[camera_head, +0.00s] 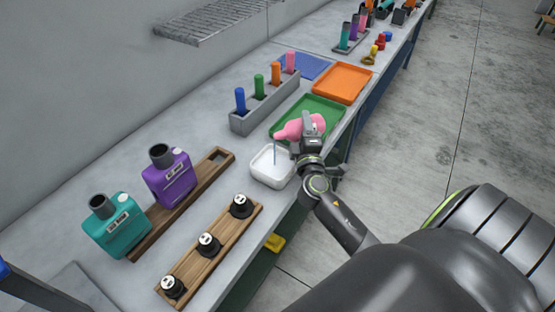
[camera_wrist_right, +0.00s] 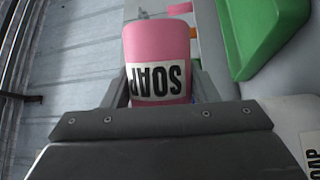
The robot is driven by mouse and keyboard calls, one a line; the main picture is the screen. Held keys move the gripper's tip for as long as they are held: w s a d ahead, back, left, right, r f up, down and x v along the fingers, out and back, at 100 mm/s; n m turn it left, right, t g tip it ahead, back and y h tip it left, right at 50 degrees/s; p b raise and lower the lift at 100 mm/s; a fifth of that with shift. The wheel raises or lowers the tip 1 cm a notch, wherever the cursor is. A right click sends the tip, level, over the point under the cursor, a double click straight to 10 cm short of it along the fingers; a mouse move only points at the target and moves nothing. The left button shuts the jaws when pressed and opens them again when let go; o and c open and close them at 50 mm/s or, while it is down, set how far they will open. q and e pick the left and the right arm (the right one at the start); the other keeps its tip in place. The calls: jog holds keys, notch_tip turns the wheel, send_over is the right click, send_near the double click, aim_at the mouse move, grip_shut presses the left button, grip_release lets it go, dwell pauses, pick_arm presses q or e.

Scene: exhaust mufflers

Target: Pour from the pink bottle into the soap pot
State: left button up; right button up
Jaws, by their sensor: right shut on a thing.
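The pink bottle (camera_head: 304,126) is tilted nearly on its side, its mouth end pointing left over the soap pot. My right gripper (camera_head: 308,143) is shut on it. In the right wrist view, the pink bottle (camera_wrist_right: 160,50) sits between the two fingers, its SOAP label upside down. The soap pot (camera_head: 257,174) is a white open tray on the bench, just left of and below my right gripper. A thin grey line runs down from the bottle's mouth into the pot. Part of the pot, with a SOAP label (camera_wrist_right: 312,152), shows in the right wrist view. My left gripper is out of view.
A green tray (camera_head: 333,105) lies just behind the bottle, with an orange tray (camera_head: 342,82) beyond. A grey rack (camera_head: 250,121) holds several coloured pieces. Purple (camera_head: 170,182) and teal (camera_head: 115,232) bottles stand left, near a wooden board (camera_head: 197,262) with black caps.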

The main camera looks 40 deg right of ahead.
jog(key=shift+r, duration=0.1)
dwell(0.3)
jog(key=shift+r+n+t, duration=0.3)
jog(key=shift+r+n, duration=0.1)
jog(key=shift+n, duration=0.2)
dwell(0.5)
jog(key=shift+r+n+b, duration=0.25)
jog(key=shift+n+b, duration=0.15)
jog(key=shift+n, duration=0.2)
jog(key=shift+r, duration=0.15)
jog(key=shift+r+t, duration=0.15)
jog(key=shift+t, duration=0.15)
jog(key=shift+a+r+n, duration=0.1)
jog(key=shift+r+n, duration=0.2)
jog(key=shift+n, duration=0.4)
